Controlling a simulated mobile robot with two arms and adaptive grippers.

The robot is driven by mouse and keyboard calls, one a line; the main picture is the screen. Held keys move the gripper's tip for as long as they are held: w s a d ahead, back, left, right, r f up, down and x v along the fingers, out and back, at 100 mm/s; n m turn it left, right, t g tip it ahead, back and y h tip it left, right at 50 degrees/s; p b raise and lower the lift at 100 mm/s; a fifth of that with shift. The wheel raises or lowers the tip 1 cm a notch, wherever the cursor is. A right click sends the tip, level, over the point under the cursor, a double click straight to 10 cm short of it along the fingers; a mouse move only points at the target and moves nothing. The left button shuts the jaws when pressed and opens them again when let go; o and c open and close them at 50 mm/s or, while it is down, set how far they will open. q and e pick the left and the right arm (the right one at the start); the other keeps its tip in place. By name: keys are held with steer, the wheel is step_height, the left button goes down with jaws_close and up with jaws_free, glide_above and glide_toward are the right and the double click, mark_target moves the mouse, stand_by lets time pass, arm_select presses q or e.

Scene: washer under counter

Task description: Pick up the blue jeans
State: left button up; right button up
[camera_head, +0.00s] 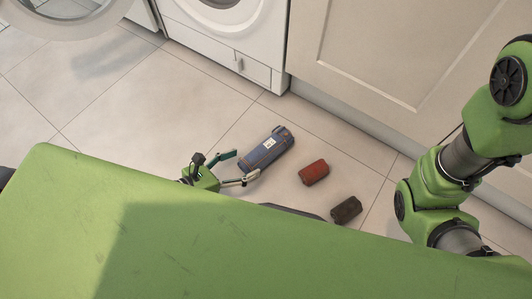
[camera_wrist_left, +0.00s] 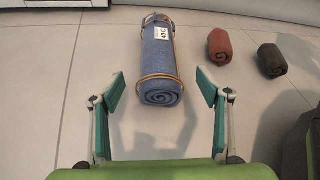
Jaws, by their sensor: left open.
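The blue jeans (camera_head: 267,151) lie on the tiled floor as a tight roll, tied with thin bands and bearing a white label. In the left wrist view the roll (camera_wrist_left: 158,67) lies ahead, its spiral end facing me. My left gripper (camera_head: 238,167) is open and empty, close to the near end of the roll. In the left wrist view its two fingers (camera_wrist_left: 162,92) are spread wide, with the roll's near end roughly centred between and just beyond them. My right arm shows at the right in the head view, but its gripper is out of sight.
A red roll (camera_head: 314,172) and a dark brown roll (camera_head: 346,210) lie on the floor to the right of the jeans. A white washer (camera_head: 225,35) and a cabinet (camera_head: 385,60) stand behind. An open round door (camera_head: 62,15) is at top left. Floor left of the jeans is clear.

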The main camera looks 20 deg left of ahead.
mark_target(262, 154)
arm_select(q)
steer(key=x, duration=0.3)
steer(key=shift+w+b, duration=0.1)
steer(key=shift+b, duration=0.2)
steer(key=b+x, duration=0.2)
steer(key=x, duration=0.2)
steer(key=shift+f, duration=0.1)
steer(key=shift+w+d+f, duration=0.15)
steer(key=shift+w+d, duration=0.15)
steer(key=shift+w, duration=0.2)
steer(key=c, duration=1.5)
steer(key=shift+c, duration=0.4)
